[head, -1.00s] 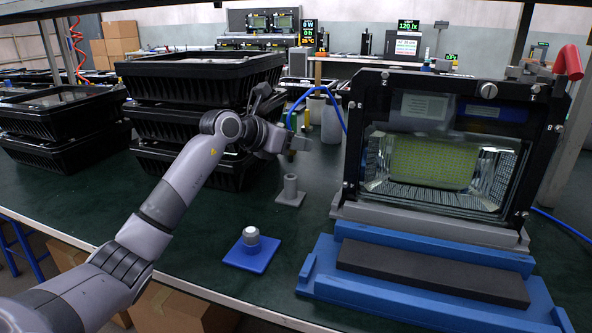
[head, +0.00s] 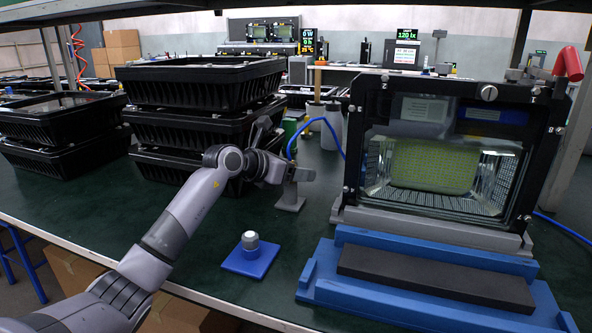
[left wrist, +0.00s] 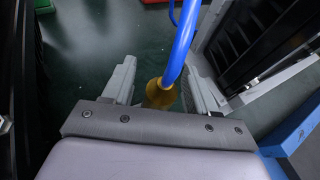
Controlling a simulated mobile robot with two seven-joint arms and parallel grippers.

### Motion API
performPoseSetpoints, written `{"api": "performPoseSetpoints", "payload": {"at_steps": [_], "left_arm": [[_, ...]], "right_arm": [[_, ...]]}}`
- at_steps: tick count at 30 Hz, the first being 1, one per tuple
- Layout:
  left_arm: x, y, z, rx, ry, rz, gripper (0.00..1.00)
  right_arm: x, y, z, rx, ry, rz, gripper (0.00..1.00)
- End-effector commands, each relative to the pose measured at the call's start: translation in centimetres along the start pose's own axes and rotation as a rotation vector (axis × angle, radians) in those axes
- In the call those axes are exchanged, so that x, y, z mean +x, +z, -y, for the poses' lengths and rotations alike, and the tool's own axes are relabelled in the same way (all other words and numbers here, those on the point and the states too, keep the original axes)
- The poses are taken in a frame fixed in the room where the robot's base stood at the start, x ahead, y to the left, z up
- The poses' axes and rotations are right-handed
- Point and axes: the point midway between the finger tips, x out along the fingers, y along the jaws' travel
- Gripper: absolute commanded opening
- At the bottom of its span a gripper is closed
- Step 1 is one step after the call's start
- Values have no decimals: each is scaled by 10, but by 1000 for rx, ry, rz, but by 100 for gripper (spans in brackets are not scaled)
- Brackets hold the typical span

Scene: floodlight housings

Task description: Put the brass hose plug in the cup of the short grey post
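My left gripper (head: 306,175) is low over the short grey post (head: 290,203), at the right end of the arm. Its fingers hide the top of the post, so the cup does not show. In the left wrist view the brass hose plug (left wrist: 160,94) sits between the two fingers, with the blue hose (left wrist: 181,45) rising from it. The gripper appears shut on the plug, though the contact itself is hidden. In the head view the hose (head: 322,121) arches down to the gripper. I cannot tell whether plug and post touch. My right gripper is not in view.
Stacked black housings (head: 200,85) stand close left of the gripper. A glass-fronted floodlight (head: 435,150) stands on the right behind a blue fixture (head: 330,290). A blue plate (head: 240,262) carries a light-topped knob (head: 250,241). Grey cylinders (head: 331,128) stand behind the gripper.

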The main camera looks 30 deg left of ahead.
Motion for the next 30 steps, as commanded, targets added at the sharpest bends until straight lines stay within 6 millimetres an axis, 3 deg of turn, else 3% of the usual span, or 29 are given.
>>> {"api": "performPoseSetpoints", "payload": {"at_steps": [10,14,30], "left_arm": [[-2,4,0,-1,-1,1,57],[-12,3,-2,1,2,-1,57],[-105,2,-1,1,2,-3,57]], "right_arm": [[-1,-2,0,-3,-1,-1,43],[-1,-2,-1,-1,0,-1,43],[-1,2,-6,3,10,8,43]]}}
